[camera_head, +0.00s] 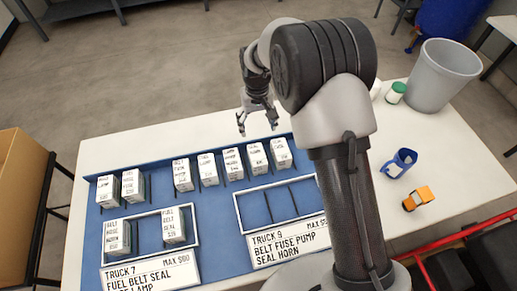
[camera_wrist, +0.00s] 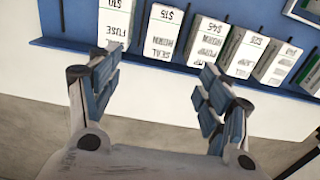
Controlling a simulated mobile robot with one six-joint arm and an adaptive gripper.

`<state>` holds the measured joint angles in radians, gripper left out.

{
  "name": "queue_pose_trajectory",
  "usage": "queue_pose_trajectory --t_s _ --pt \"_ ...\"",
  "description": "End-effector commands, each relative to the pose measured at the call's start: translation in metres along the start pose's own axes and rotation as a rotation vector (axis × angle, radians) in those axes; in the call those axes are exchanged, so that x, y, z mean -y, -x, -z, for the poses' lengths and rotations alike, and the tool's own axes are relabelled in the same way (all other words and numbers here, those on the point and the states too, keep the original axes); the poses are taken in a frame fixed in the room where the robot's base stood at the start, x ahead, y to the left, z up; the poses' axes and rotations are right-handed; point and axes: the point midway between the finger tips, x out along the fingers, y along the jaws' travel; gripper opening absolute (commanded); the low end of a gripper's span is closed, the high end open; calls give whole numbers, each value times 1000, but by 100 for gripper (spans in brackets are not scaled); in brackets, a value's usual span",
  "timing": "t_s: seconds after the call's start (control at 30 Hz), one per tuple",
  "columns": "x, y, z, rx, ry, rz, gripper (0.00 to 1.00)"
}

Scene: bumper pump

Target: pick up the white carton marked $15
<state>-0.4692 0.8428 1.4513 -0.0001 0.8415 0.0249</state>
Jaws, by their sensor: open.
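The white carton marked $15 (camera_wrist: 160,32) stands in the back row on the blue board; its label reads upside down in the wrist view. In the head view it appears to be the carton (camera_head: 256,158) second from the right of that row. My gripper (camera_head: 257,127) is open and empty, just behind the row. In the wrist view the open fingers (camera_wrist: 161,65) are spread below the $15 carton, apart from it. The $10 carton (camera_wrist: 116,20) and the $45 carton (camera_wrist: 207,42) flank it.
More cartons, including one marked $25 (camera_wrist: 242,52), continue the row. The Truck 7 frame (camera_head: 150,212) holds two cartons; the Truck 9 frame (camera_head: 240,216) looks empty. A blue mug (camera_head: 399,163), toy truck (camera_head: 418,198) and grey bin (camera_head: 443,76) are at right.

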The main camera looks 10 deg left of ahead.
Motion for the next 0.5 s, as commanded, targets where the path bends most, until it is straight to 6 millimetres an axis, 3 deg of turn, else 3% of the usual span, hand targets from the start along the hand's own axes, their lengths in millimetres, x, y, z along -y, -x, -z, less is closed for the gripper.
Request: queue_pose_trajectory --t_s 0.5 --pt "4 -102 0 9 6 0 72"
